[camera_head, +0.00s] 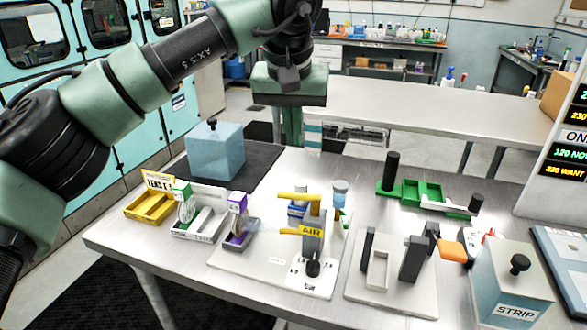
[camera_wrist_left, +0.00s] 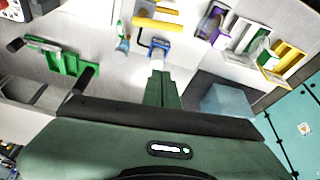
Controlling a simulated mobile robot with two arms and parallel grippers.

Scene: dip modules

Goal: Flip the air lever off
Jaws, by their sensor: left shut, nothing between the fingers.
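The air station is a grey post with an AIR label (camera_head: 312,232) on a white base, right of the table's middle. A yellow bar (camera_head: 299,197) lies across its top and a second yellow bar (camera_head: 292,232) sticks out left beside the label. I cannot tell which bar is the lever. A yellow bar also shows at the top of the left wrist view (camera_wrist_left: 157,24). My left gripper (camera_head: 292,146) points down behind the station, apart from it. Its green fingers (camera_wrist_left: 159,76) are shut and empty. My right gripper is in neither view.
Yellow, grey and purple bins (camera_head: 150,206) stand to the left, with a blue box (camera_head: 214,151) behind them. Green holders (camera_head: 425,190) and dark upright blocks (camera_head: 413,258) are to the right. A STRIP box (camera_head: 511,285) stands front right. The front left tabletop is clear.

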